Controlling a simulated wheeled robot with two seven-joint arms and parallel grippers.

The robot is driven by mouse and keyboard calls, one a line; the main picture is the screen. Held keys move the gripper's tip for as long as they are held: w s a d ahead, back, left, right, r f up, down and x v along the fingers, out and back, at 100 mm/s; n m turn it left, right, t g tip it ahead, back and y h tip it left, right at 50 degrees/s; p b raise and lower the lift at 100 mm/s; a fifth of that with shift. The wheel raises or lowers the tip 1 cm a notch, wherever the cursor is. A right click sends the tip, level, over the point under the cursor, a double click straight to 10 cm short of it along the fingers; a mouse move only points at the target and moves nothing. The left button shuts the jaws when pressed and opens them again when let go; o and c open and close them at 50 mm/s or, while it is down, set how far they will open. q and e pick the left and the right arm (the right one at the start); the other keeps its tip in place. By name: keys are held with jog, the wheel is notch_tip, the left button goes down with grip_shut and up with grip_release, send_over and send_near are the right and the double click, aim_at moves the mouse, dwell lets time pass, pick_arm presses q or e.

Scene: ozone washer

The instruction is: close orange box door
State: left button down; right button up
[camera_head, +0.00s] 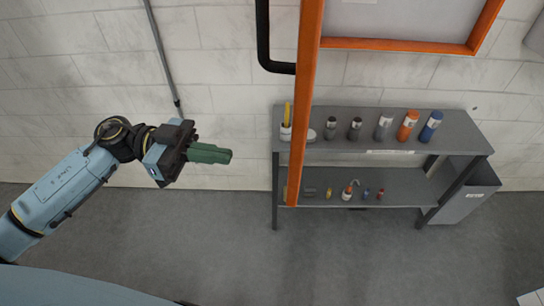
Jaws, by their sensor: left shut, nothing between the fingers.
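The orange box (400,45) is at the top right on the wall; part of its orange frame and grey inside show. Its orange door (306,100) is seen edge-on as a tall narrow strip, standing out from the box, so it is open. My left gripper (222,156) is left of the door, its green fingers pointing right. It is shut and empty, with a gap between its tips and the door in the picture. My right gripper is not in view.
A grey two-level shelf (462,130) stands against the white brick wall, with several bottles and canisters on it. A grey bin (467,197) is at its right end. A black pipe (263,40) runs beside the door. The grey floor at left is clear.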

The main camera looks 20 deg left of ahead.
pick_arm(q)
jog(key=w+d+p, duration=0.1)
jog(key=d, duration=0.9)
jog(key=shift+p, duration=0.4)
